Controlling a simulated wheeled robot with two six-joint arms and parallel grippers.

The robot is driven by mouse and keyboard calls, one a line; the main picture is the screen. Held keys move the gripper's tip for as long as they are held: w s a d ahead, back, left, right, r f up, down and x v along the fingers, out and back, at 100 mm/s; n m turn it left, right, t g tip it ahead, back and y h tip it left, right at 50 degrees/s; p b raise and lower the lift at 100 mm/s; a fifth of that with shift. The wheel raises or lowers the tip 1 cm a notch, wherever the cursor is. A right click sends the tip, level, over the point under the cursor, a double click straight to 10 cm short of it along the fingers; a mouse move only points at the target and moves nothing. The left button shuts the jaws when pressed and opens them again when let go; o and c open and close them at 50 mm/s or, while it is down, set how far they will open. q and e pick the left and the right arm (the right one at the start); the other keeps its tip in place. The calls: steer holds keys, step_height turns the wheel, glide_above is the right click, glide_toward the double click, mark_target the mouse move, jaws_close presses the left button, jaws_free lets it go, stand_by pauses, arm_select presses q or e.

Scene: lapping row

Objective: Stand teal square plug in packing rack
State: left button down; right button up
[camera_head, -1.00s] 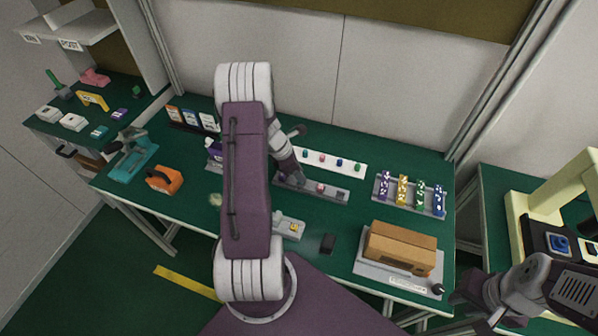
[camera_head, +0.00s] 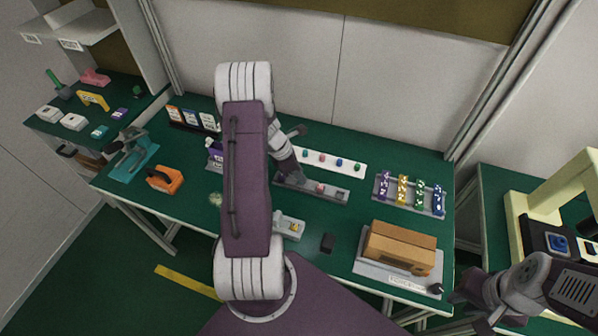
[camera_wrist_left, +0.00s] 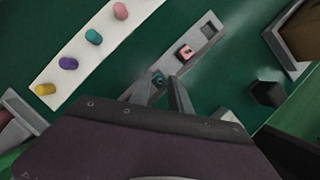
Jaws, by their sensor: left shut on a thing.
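The grey packing rack (camera_head: 330,194) lies near the middle of the bench. It also shows in the left wrist view (camera_wrist_left: 198,42), with a pink plug (camera_wrist_left: 185,52) in one place and an empty recess beside it. My left gripper (camera_wrist_left: 163,84) is over the rack's other end, its fingers shut on the teal plug (camera_wrist_left: 157,80). Only a little of the plug shows between the fingers; I cannot tell whether it touches the rack's floor. In the head view my left arm partly covers this spot. My right gripper (camera_head: 462,298) is at the lower right, away from the rack; its fingers are unclear.
A white strip (camera_head: 331,161) with several coloured plugs lies behind the rack. A stand of coloured blocks (camera_head: 410,194) and a cardboard box (camera_head: 400,245) are to the right. An orange tool (camera_head: 165,180) is at left.

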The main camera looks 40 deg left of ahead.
arm_select(q)
steer(key=shift+f+b, duration=0.8)
steer(key=shift+f, duration=0.35)
steer(key=c, duration=1.1)
jaws_free()
steer(key=p+v, duration=0.1)
steer(key=v, duration=0.8)
steer(key=shift+s+p, duration=0.1)
steer(key=shift+p, duration=0.25)
